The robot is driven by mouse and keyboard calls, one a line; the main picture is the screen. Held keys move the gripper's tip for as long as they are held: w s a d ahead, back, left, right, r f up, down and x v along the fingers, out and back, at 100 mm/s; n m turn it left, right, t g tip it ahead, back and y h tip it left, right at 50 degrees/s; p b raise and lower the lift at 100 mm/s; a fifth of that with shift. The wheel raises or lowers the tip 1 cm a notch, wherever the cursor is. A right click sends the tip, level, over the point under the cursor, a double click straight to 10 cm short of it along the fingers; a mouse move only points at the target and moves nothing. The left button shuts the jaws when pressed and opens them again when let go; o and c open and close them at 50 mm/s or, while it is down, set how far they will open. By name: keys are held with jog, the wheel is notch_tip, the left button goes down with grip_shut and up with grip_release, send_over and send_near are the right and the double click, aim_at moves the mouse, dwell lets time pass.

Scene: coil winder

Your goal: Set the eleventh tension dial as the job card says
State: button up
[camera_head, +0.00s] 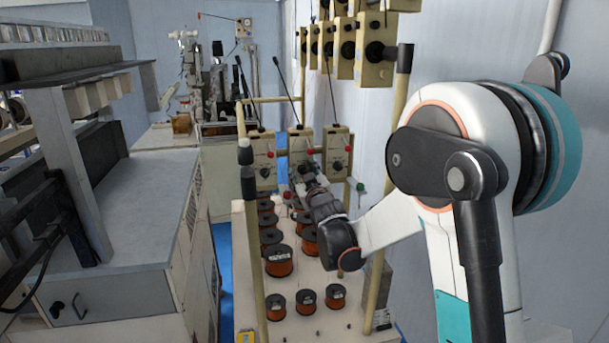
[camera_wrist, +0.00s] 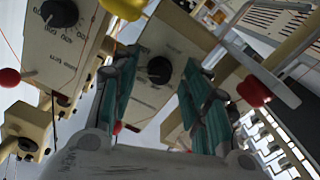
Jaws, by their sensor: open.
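In the wrist view a cream tension box (camera_wrist: 172,42) fills the middle, with a round black dial (camera_wrist: 158,70) and small printed marks too blurred to read. My gripper (camera_wrist: 160,66) is open, its two teal-padded fingers on either side of this dial in the picture; no contact shows. A second black dial (camera_wrist: 60,14), with a printed number scale, is at the upper left. In the head view my gripper (camera_head: 306,176) is in front of the lower row of tension boxes (camera_head: 338,148), partly hidden by my wrist. I cannot tell which dial is the eleventh, and no readable job card shows.
Copper wire spools (camera_head: 279,262) stand on the cream rack base (camera_head: 320,328) below my arm. Upright posts (camera_head: 253,260) flank the rack. More tension boxes (camera_head: 374,50) hang above. A red knob (camera_wrist: 254,92) is close to the right finger. A grey machine cabinet (camera_head: 130,215) stands left.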

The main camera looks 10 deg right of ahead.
jog(key=shift+c, duration=0.6)
grip_shut()
jog(key=shift+f+n+b, duration=0.1)
jog(key=shift+n+b, duration=0.5)
jog(key=shift+n, duration=0.3)
jog(key=shift+n+b, duration=0.3)
jog(key=shift+n, duration=0.8)
jog(key=shift+o, duration=0.6)
grip_release()
